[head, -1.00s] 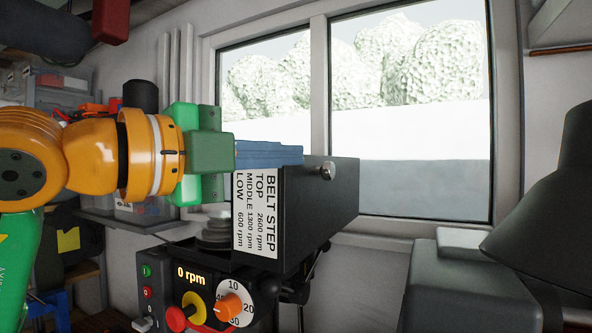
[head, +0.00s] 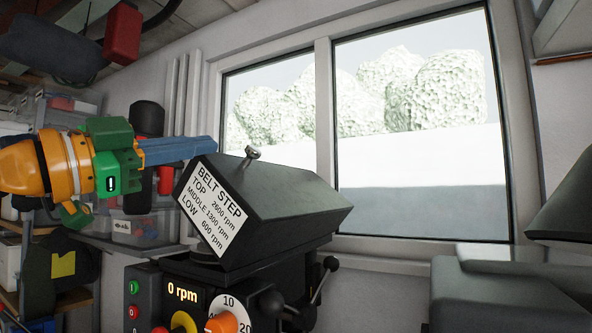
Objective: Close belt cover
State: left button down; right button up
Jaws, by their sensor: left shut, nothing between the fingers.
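The black belt cover (head: 285,205) sits on top of the drill press head and is tilted, its left end raised. Its white BELT STEP label (head: 212,208) slants down to the right. A metal knob (head: 253,153) stands on the cover's upper face. The pulleys beneath are mostly hidden. My left gripper (head: 214,148), with blue fingers, is shut and empty. It points right, at the cover's upper left edge near the knob; I cannot tell whether it touches. My right gripper is not in view.
The drill's front panel has a 0 rpm display (head: 183,294) and an orange dial (head: 222,323). A black lever handle (head: 270,303) sticks out below the cover. A window (head: 415,130) is behind. Shelves with bins (head: 135,230) stand at the left.

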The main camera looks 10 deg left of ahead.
pick_arm(q)
jog(key=w+a+f+n+b, duration=0.2)
jog(key=a+f+b, duration=0.1)
jog(key=a+f, duration=0.4)
jog(key=shift+w+a+t, duration=0.3)
jog(key=shift+w+a, duration=0.1)
jog(key=shift+a, duration=0.15)
jog(key=shift+f, duration=0.15)
